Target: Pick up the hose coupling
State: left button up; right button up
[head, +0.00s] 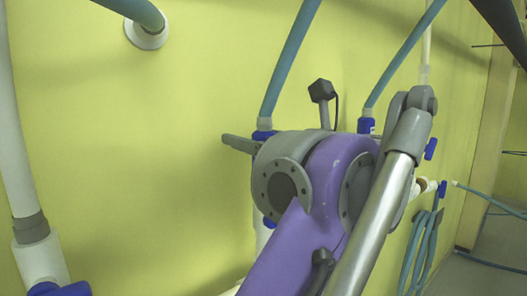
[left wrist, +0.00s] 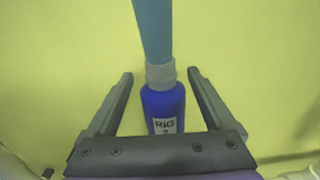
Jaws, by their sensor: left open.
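A blue hose coupling (left wrist: 165,108) with a white label reading "RIG" and a small, unclear second line shows in the left wrist view. A pale collar joins it to a teal hose (left wrist: 152,30) above. My left gripper (left wrist: 160,74) is open, with one finger on each side of the coupling and a visible gap to each. In the head view, a blue coupling (head: 264,132) shows partly behind my purple arm, and one grey finger sticks out to its left. My arm hides most of the gripper there. My right gripper does not show.
Another blue coupling (head: 366,126) on a second teal hose is just right of my arm. A blue valve handle (head: 430,148) and a coiled hose (head: 418,250) are further right. A white pipe (head: 15,130) stands at the left.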

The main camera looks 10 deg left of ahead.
pick_arm(q)
jog(key=shift+w+a, duration=0.15)
jog(key=shift+w, duration=0.25)
jog(key=shift+s, duration=0.1)
grip_shut()
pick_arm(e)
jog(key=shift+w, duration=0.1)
pick_arm(q)
jog(key=shift+r, duration=0.1)
notch_tip(320, 180, up, 8)
jog(key=p, duration=0.4)
jog(key=shift+s+r, duration=0.1)
jog(key=shift+r, duration=0.05)
jog(key=shift+w+r+p, duration=0.35)
jog(key=shift+w+r, duration=0.15)
jog(key=shift+r, duration=0.15)
jog(key=shift+s+r, duration=0.1)
jog(key=shift+s, duration=0.4)
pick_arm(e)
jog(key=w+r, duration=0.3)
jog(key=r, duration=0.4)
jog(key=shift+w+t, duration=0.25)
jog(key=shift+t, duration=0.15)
